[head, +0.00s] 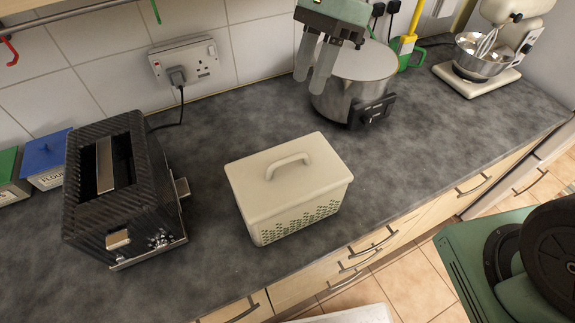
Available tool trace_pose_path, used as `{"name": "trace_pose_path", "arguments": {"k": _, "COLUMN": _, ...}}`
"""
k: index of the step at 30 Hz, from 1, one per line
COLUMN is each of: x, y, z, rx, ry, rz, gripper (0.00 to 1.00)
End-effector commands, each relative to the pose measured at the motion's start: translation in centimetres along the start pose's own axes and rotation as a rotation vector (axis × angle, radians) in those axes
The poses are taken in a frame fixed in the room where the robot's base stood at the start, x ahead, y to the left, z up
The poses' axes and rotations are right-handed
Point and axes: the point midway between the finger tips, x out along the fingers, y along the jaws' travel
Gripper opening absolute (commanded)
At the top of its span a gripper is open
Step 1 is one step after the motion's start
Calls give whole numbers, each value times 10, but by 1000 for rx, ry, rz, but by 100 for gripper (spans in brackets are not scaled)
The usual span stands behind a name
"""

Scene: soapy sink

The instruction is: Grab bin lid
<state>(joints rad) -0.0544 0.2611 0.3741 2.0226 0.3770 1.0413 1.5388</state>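The bin (294,219) is a cream box with green dotted holes, standing upright on the counter in the middle of the head view. Its cream lid (315,172) sits on top, with an arched handle (287,163) on it. My gripper (317,73) hangs at the top of the view, behind and above the bin, in front of a steel pot in the picture. Its two grey fingers point down with a gap between them. Nothing shows between the fingers. The gripper is apart from the lid.
A black toaster (120,190) stands left of the bin. A steel pot (365,80) stands behind it. A stand mixer (490,55) is at the back right. Flour tins (45,160) are at the far left. The counter (430,130) right of the bin is clear.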

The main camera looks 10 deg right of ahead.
Motion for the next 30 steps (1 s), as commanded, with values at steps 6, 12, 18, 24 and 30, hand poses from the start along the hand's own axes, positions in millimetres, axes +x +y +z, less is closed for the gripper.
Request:
{"name": "trace_pose_path", "arguments": {"k": 6, "x": 46, "y": 2, "z": 1, "rx": -3, "ry": 0, "rz": 8, "gripper": 37}}
{"name": "trace_pose_path", "arguments": {"k": 12, "x": 84, "y": 2, "z": 0, "rx": -4, "ry": 1, "rz": 6, "gripper": 37}}
{"name": "trace_pose_path", "arguments": {"k": 18, "x": 101, "y": 1, "z": 0, "rx": -5, "ry": 1, "rz": 2, "gripper": 37}}
{"name": "trace_pose_path", "arguments": {"k": 24, "x": 116, "y": 3, "z": -2, "rx": -3, "ry": 0, "rz": 6, "gripper": 37}}
{"name": "trace_pose_path", "arguments": {"k": 30, "x": 141, "y": 2, "z": -5, "rx": -5, "ry": 1, "rz": 4, "gripper": 37}}
